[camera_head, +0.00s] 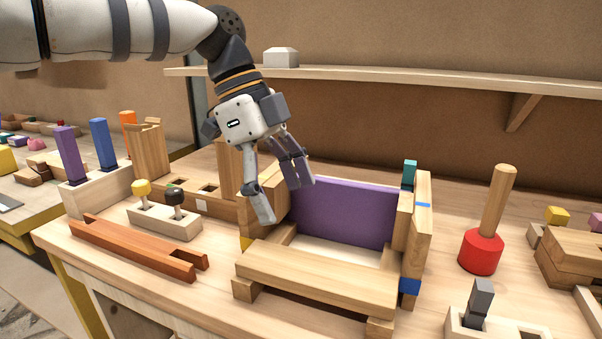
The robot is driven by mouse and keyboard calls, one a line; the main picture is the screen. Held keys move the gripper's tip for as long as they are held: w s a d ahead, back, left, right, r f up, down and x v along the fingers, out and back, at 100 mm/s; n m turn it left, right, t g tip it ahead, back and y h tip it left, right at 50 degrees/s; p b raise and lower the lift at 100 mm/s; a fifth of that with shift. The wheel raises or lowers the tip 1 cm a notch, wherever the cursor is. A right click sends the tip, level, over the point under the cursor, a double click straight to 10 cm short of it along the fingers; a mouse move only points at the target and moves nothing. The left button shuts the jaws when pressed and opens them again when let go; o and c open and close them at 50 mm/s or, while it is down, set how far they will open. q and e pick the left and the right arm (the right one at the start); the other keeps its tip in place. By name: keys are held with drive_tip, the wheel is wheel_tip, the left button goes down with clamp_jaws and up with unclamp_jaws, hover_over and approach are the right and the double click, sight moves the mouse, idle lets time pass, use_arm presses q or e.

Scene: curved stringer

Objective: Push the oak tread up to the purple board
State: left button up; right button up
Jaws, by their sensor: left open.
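The purple board (342,212) stands upright between two wooden side pieces at the back of a small stair-like frame on the workbench. The oak tread (315,278) lies flat across the front of the frame, with a gap between it and the purple board. My left gripper (283,203) comes down from above, its fingers spread and empty. It is above the left part of the frame, in front of the board's left edge and behind the tread. It hides part of the left side piece. My right gripper is not in view.
The right side piece (419,228) has blue tape and a teal block. A mallet (481,250) stands to the right. A reddish wooden bar (138,249) and a block with knobs (165,222) lie left. A wall shelf (400,78) runs behind.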

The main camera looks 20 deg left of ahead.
use_arm(q)
hover_over(315, 263)
drive_tip(key=s+a, duration=0.1)
drive_tip(key=a, duration=0.1)
drive_tip(key=f, duration=0.5)
drive_tip(key=shift+s+a+f, duration=0.15)
drive_tip(key=shift+s+a, duration=0.05)
drive_tip(key=x, duration=0.6)
drive_tip(key=shift+w, duration=0.15)
drive_tip(key=c, duration=1.5)
drive_tip(key=shift+w+f+b, duration=0.2)
drive_tip(key=shift+w+b, duration=0.1)
drive_tip(key=shift+w, duration=0.35)
drive_tip(key=shift+w+d+r+b, duration=0.1)
drive_tip(key=shift+w+b, duration=0.65)
drive_tip(key=shift+w, duration=1.1)
drive_tip(key=o, duration=1.5)
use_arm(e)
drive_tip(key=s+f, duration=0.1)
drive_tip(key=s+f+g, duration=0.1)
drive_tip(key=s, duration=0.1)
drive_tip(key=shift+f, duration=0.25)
